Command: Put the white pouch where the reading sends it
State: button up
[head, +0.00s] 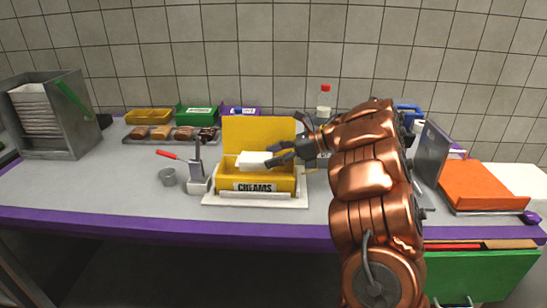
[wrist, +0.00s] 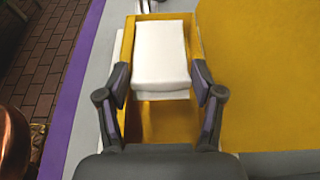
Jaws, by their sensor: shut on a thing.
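The white pouch (head: 254,161) is a small pale block at the mouth of the yellow box (head: 228,184) labelled CREAMS. The box's yellow lid (head: 250,132) stands raised at its back. My gripper (head: 271,158) reaches in from the right and is shut on the pouch. In the wrist view the pouch (wrist: 161,52) lies between my fingers (wrist: 160,88), with the yellow box walls on either side. A second white edge shows just under it. I cannot tell whether the pouch touches the box floor.
Behind are a tray of brown items (head: 170,134), yellow, green and purple bins, and a red-capped bottle (head: 324,104). An orange stack (head: 478,186) lies right.

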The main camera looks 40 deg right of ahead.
dwell(0.3)
jog(key=o, duration=1.3)
jog(key=shift+v, duration=3.8)
